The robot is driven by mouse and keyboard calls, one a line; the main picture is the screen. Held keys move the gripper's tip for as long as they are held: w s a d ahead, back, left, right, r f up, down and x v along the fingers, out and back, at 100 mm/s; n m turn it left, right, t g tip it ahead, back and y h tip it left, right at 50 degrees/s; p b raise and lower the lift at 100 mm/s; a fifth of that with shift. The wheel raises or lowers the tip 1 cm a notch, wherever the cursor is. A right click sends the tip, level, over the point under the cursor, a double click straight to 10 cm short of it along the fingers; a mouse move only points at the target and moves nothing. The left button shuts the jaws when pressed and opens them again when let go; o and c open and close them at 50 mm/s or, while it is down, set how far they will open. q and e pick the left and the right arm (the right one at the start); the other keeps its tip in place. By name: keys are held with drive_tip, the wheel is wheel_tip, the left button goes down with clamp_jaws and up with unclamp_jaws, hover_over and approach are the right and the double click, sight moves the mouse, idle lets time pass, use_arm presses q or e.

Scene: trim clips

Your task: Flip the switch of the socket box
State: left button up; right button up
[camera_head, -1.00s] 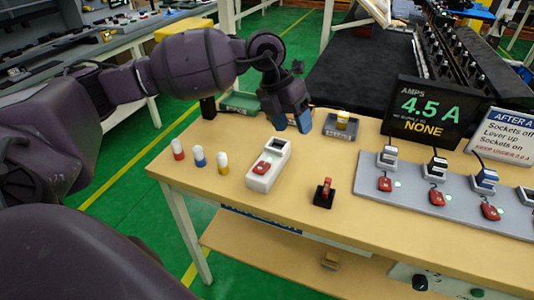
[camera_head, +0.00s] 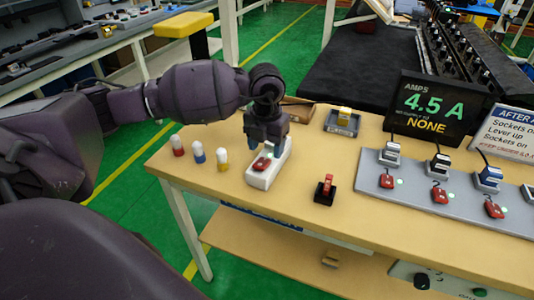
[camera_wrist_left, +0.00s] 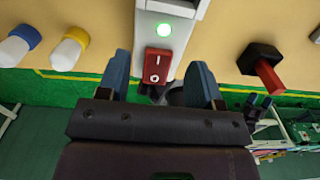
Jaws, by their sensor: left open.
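The socket box (camera_head: 262,181) is a white block on the table with a red rocker switch (camera_head: 261,164) on its top. In the left wrist view the red switch (camera_wrist_left: 157,66), marked with a white circle, lies between my fingers, and a green light (camera_wrist_left: 164,30) glows beside it. My left gripper (camera_head: 266,152) is open and points down over the box, its blue fingers (camera_wrist_left: 160,85) on either side of the switch. It partly hides the box's far end in the head view. I cannot tell whether a finger touches the switch.
Red, blue and yellow capped cylinders (camera_head: 198,153) stand left of the box. A black base with a red lever (camera_head: 326,188) stands to its right. A grey panel (camera_head: 410,198) carries several plugs and red switches. The display (camera_head: 430,108) reads 4.5 A, NONE.

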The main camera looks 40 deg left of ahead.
use_arm(q)
drive_tip(key=shift+f, duration=1.3)
